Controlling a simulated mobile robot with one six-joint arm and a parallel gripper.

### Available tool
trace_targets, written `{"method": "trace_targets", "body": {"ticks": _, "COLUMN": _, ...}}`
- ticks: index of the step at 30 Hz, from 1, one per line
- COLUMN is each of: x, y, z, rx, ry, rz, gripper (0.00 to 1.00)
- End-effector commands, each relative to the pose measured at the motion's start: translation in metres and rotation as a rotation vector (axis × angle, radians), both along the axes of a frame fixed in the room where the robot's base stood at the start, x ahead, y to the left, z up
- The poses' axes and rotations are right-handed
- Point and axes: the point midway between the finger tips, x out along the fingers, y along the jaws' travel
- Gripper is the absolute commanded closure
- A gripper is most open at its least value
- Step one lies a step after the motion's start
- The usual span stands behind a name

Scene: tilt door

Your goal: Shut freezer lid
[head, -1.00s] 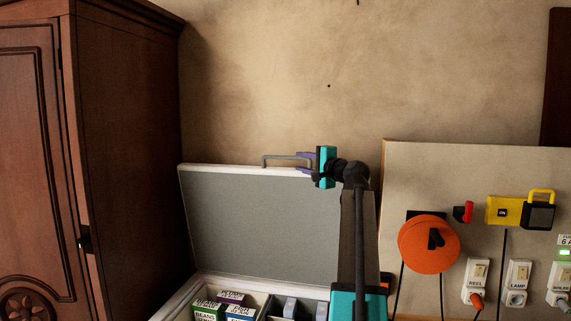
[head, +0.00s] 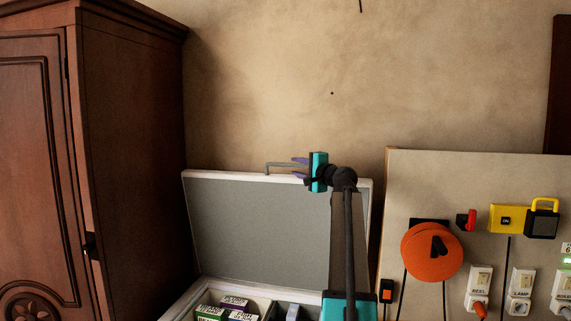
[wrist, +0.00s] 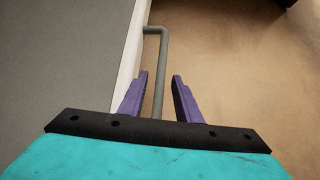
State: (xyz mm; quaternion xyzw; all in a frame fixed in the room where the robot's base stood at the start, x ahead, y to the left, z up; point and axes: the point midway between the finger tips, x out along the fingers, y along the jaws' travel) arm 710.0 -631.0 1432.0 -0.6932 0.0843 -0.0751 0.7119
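The freezer lid (head: 270,225) stands raised, its grey inner face toward me and its white rim on top. A grey bar handle (head: 280,164) sticks up from the lid's top edge; it also shows in the wrist view (wrist: 159,65). My gripper (head: 298,168) is at the right part of the handle. In the wrist view my purple fingers (wrist: 158,88) are spread, with the bar between them and gaps visible on both sides. The freezer body (head: 180,303) is partly seen below, with packages inside.
A brown wooden wardrobe (head: 130,160) stands close on the left. Labelled boxes (head: 210,313) lie in the freezer.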

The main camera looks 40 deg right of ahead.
Motion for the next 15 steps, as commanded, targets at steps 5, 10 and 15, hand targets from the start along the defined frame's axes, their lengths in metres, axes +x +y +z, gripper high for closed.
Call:
{"method": "trace_targets", "body": {"ticks": 5, "x": 0.027, "y": -0.007, "z": 0.002, "rx": 0.001, "ry": 0.001, "rz": 0.001, "gripper": 0.69}}
{"method": "trace_targets", "body": {"ticks": 10, "x": 0.050, "y": -0.012, "z": 0.001, "rx": 0.001, "ry": 0.001, "rz": 0.001, "gripper": 0.69}}
{"method": "trace_targets", "body": {"ticks": 15, "x": 0.065, "y": -0.016, "z": 0.001, "rx": 0.000, "ry": 0.000, "rz": 0.000, "gripper": 0.69}}
